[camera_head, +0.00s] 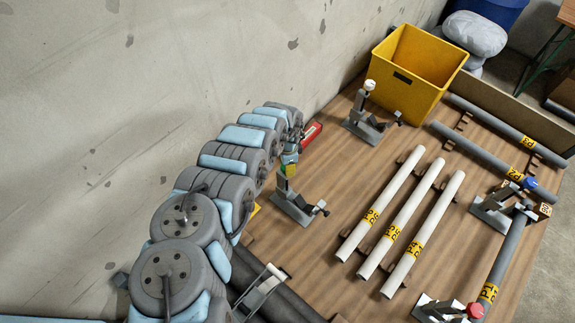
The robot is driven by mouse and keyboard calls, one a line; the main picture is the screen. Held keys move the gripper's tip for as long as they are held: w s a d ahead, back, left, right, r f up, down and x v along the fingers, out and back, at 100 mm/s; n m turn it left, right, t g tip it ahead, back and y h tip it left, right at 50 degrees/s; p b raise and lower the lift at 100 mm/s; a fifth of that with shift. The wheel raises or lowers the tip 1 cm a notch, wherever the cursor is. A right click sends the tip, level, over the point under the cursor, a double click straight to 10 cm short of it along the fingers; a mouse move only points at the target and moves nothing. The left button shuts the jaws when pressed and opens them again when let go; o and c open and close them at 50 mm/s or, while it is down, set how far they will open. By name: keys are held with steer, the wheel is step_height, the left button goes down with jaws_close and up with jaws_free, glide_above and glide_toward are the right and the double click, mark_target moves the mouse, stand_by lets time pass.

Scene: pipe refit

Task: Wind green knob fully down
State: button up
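The green knob (289,169) shows as a small green and yellow patch on top of a grey clamp (292,206) on the wooden board, left of the white pipes. My arm reaches in from the lower left along the wall. My gripper (290,158) is at its far end, pointing down right over the knob. The gripper covers the knob's top and partly hides it. The fingers are too small and hidden to tell whether they are open, shut or touching the knob. No pipe shows in this clamp.
Similar clamps carry a white knob (370,85), a blue knob (530,183) and a red knob (475,310). Three white pipes (411,220) lie to the right. A yellow bin (420,66) stands behind. A red object (311,134) lies close behind my gripper. The wall is close on the left.

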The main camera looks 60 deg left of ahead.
steer(key=shift+c, duration=0.4)
steer(key=shift+n, duration=0.4)
steer(key=shift+n+p, duration=0.8)
steer(key=shift+n, duration=1.1)
steer(key=o, duration=1.2)
steer(key=shift+a+r, duration=0.1)
